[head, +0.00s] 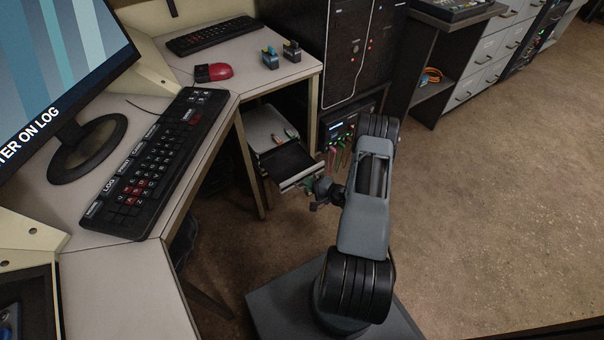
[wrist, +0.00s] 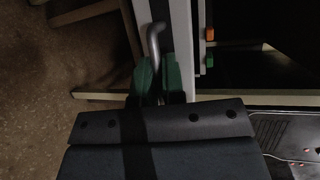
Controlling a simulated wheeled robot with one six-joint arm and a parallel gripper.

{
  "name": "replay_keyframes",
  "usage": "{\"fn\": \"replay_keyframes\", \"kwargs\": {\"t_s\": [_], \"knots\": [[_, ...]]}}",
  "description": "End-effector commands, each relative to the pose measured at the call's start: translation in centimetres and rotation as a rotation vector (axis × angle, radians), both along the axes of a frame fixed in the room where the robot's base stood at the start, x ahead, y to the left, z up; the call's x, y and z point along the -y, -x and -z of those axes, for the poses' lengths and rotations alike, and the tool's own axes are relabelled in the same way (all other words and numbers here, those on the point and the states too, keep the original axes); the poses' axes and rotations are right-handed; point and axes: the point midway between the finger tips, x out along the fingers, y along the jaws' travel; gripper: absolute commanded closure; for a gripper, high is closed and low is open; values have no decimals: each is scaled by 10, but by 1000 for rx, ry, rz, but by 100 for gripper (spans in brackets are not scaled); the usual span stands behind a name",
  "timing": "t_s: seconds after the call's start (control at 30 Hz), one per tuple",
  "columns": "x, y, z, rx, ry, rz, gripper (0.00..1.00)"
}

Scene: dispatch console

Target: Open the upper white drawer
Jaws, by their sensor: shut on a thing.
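The upper white drawer (head: 302,179) is under the desk's far end in the head view, standing partly pulled out with its inside showing. Its white front (wrist: 183,40) runs up and down in the wrist view. A curved metal handle (wrist: 153,38) stands off that front. My gripper (wrist: 159,78) has green fingertips, one on each side of the handle, and is shut on it. In the head view my gripper (head: 314,186) is at the drawer front, partly hidden by my arm.
Small orange (wrist: 210,33) and green (wrist: 210,60) items lie inside the drawer. A desk leg (head: 249,165) stands left of the drawer. A black equipment cabinet (head: 352,45) is close behind. Open floor (head: 490,200) lies to the right.

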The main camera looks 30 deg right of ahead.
Motion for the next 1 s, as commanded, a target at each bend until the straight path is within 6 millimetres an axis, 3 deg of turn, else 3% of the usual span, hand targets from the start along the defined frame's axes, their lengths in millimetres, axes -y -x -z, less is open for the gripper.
{"fn": "replay_keyframes", "kwargs": {"t_s": [0.47,0.5,0.6,0.87,1.0], "knots": [[3,9,0,2,1,4,100],[3,9,0,1,1,4,90],[3,9,0,1,1,4,82],[4,12,-1,1,1,5,82],[13,24,-5,0,-1,8,82]]}}
